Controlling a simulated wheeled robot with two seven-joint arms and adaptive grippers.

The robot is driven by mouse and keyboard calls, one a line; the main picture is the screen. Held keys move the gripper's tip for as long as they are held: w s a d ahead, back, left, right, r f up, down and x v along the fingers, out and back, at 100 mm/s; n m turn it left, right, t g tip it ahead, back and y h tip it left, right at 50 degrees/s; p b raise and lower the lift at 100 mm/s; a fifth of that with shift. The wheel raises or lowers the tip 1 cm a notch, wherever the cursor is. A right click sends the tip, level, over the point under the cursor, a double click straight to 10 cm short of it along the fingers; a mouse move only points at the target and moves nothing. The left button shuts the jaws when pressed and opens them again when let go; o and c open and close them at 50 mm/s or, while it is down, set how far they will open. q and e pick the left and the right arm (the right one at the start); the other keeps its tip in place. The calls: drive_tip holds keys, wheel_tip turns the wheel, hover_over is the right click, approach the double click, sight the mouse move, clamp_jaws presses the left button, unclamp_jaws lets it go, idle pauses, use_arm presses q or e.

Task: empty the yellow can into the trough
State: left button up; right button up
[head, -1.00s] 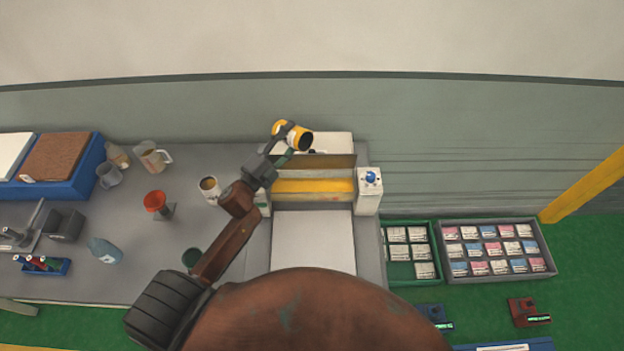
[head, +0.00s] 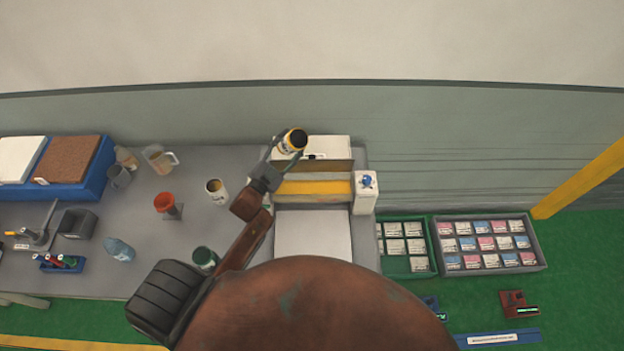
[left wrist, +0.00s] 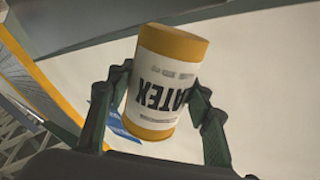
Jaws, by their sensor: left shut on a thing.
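The yellow can (head: 292,143) is white with yellow bands and a dark open mouth. It is in my left gripper (head: 276,158), above the back edge of the machine. In the head view the mouth faces up and to the right. In the left wrist view the can (left wrist: 165,85) shows a solid yellow end and an upside-down label, between the two fingers of my left gripper (left wrist: 158,100). A yellow strip (head: 318,187) crosses the machine in front of a brown plate (head: 322,165); it looks like the trough. The can's inside is too small to read. My right gripper is not in view.
A white control box with a blue knob (head: 367,182) stands right of the strip. Left on the bench are a white can (head: 216,190), a red funnel (head: 165,203), a jug (head: 159,158) and a dark green can (head: 205,258). Crates of packets (head: 486,262) lie right.

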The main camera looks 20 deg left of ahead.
use_arm(q)
drive_tip(key=a+r+n+p, duration=0.1)
drive_tip(key=p, duration=0.1)
drive_tip(key=n+p, duration=0.2)
drive_tip(key=shift+w+a+r+g, duration=0.3)
drive_tip(key=shift+a+r, duration=0.05)
drive_tip(key=shift+r, duration=0.05)
drive_tip(key=shift+a+n+p, duration=0.2)
drive_tip(key=shift+n+p, duration=0.4)
drive_tip(key=shift+p, duration=0.05)
drive_tip(key=n, duration=0.1)
drive_tip(key=a+f+n, duration=0.1)
drive_tip(key=n, duration=0.1)
drive_tip(key=shift+w+a+g+y, duration=0.15)
drive_tip(key=shift+w+g+y, duration=0.15)
drive_tip(key=shift+y, duration=0.1)
drive_tip(key=shift+r, duration=2.45)
drive_tip(key=shift+s+a, duration=0.1)
